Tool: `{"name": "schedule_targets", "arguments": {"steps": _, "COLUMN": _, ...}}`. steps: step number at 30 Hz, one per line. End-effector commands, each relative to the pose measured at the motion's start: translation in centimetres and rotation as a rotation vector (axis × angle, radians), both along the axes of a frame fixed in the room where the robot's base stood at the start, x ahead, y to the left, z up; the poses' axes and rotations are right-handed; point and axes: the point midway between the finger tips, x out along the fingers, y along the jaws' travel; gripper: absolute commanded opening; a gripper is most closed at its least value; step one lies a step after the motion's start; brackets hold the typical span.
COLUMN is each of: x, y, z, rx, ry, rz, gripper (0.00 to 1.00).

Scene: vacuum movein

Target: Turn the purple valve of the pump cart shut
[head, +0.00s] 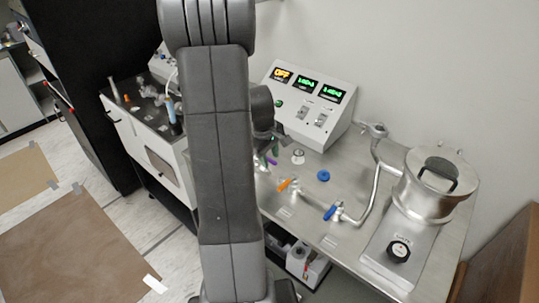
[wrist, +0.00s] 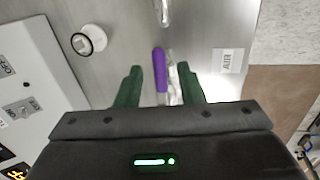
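The purple valve handle (wrist: 160,70) shows in the wrist view, running up and down the picture, with silver valve metal beside it. In the head view only a bit of purple (head: 272,161) shows beside my arm. My gripper (wrist: 162,78) is open, with one green finger on each side of the handle. Gaps show between the fingers and the handle, and I cannot see contact. The steel pump cart (head: 300,215) carries the valves.
An orange valve handle (head: 289,184) and a blue one (head: 332,212) sit to the right along the cart. A control box (head: 310,105) with lit displays stands behind. A round steel vessel (head: 425,190) is at the right. A white knob (wrist: 89,40) lies left of the purple handle.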

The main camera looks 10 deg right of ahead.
Motion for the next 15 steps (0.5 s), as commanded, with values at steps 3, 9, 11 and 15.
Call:
{"name": "schedule_targets", "arguments": {"steps": 3, "x": -0.01, "y": 0.00, "z": 0.01, "rx": 0.000, "ry": 0.000, "rz": 0.000, "gripper": 0.35}}
{"name": "schedule_targets", "arguments": {"steps": 9, "x": -0.01, "y": 0.00, "z": 0.03, "rx": 0.000, "ry": 0.000, "rz": -0.001, "gripper": 0.05}}
{"name": "schedule_targets", "arguments": {"steps": 11, "x": -0.01, "y": 0.00, "z": 0.03, "rx": 0.000, "ry": 0.000, "rz": -0.001, "gripper": 0.00}}
{"name": "schedule_targets", "arguments": {"steps": 15, "x": -0.01, "y": 0.00, "z": 0.04, "rx": 0.000, "ry": 0.000, "rz": -0.001, "gripper": 0.00}}
